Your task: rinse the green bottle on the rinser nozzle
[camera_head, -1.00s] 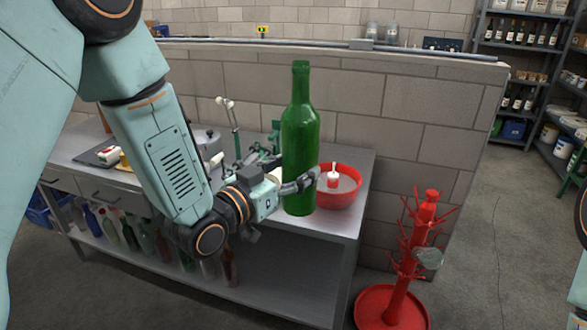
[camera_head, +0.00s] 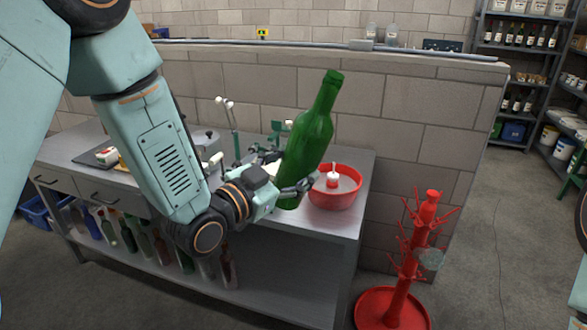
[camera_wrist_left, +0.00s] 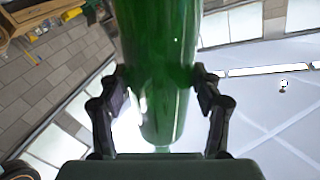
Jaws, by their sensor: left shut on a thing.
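The green bottle (camera_head: 308,142) is held by my left gripper (camera_head: 297,188) in the head view, tilted with its neck up and to the right. The left wrist view shows the bottle (camera_wrist_left: 158,70) between the two fingers of the left gripper (camera_wrist_left: 160,90), which is shut on it. The rinser is a red bowl (camera_head: 335,201) with a white and red nozzle (camera_head: 333,176) in its middle, on the right end of the metal bench. The bottle is just left of the bowl, its neck above bowl height. My right gripper is not in view.
The metal bench (camera_head: 310,221) carries green and chrome equipment behind my arm. Several bottles stand on its lower shelf. A red bottle tree (camera_head: 405,270) stands on the floor to the right. A block wall (camera_head: 400,110) rises behind the bench.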

